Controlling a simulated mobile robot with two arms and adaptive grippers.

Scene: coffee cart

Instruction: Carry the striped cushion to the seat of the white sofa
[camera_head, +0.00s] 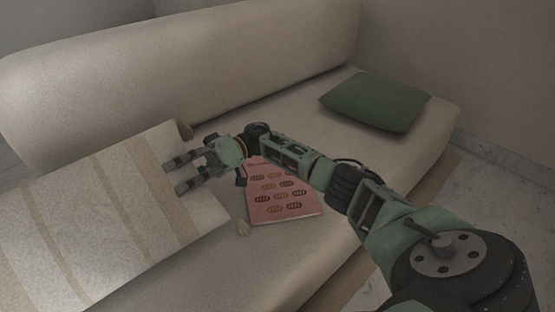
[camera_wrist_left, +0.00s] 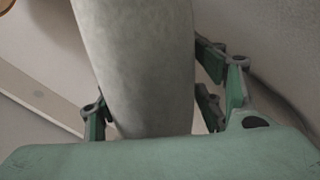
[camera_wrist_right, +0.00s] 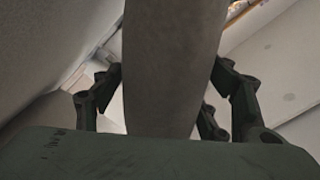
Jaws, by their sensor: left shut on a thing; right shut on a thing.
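The striped cushion (camera_head: 95,215), beige with tan bands and corner tassels, is at the left of the head view, tilted over the seat of the white sofa (camera_head: 285,120). My right gripper (camera_head: 182,172) is shut on its right edge. In the right wrist view the cushion (camera_wrist_right: 172,65) fills the space between the fingers. The left gripper is outside the head view. In the left wrist view its fingers (camera_wrist_left: 150,105) stand on both sides of the cushion (camera_wrist_left: 140,60). Whether the cushion's underside touches the seat is hidden.
A pink book or box with oval pictures (camera_head: 280,198) lies on the seat beside the cushion, partly under my right arm. A green cushion (camera_head: 376,102) lies at the sofa's far right end. Seat between them is bare. Marble floor (camera_head: 500,170) shows at right.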

